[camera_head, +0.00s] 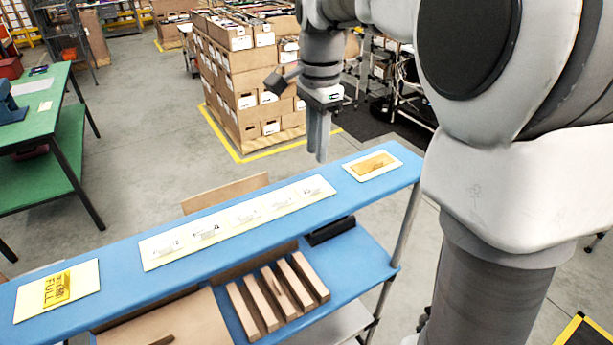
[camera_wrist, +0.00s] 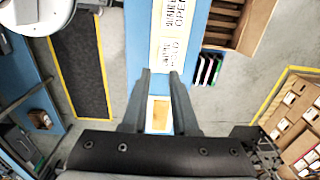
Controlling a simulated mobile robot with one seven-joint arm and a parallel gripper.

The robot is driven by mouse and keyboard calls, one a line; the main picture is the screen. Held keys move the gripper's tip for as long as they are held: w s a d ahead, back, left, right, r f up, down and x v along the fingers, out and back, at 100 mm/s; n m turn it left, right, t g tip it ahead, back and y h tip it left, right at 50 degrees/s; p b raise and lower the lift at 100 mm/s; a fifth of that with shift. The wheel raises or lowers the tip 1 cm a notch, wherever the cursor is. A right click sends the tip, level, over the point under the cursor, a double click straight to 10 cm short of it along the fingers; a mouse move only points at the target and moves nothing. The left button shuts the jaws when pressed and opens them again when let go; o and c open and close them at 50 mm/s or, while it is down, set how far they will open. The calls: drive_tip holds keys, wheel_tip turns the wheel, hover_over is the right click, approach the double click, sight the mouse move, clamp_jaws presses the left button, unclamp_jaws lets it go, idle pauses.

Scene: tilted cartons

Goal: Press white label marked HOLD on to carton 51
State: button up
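Several white labels with black print lie in a row on a cream strip (camera_head: 238,220) on the blue shelf. The strip also shows in the wrist view (camera_wrist: 158,62); I cannot tell for sure which label reads HOLD. My gripper (camera_head: 318,158) points down above the right part of the shelf, apart from the labels. In the wrist view its two fingers (camera_wrist: 160,75) are spread with nothing held between them. I cannot make out the number 51 on any carton.
A yellow FULL label (camera_head: 57,289) lies at the shelf's left end. An orange-tan label lies on a white-edged pad (camera_head: 349,168) at the right end. Brown dividers (camera_head: 278,295) and cardboard sit below the shelf. Stacked cartons (camera_head: 245,85) stand behind on the floor.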

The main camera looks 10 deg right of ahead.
sight(315, 187)
wheel_tip(315, 187, down, 9)
drive_tip(key=b, duration=0.6)
drive_tip(key=shift+w+r, duration=0.1)
drive_tip(key=shift+w, duration=0.05)
clamp_jaws()
drive_tip(key=shift+r, duration=0.2)
wheel_tip(315, 187, up, 7)
drive_tip(key=p, duration=0.6)
drive_tip(key=shift+f, duration=0.15)
idle(0.9)
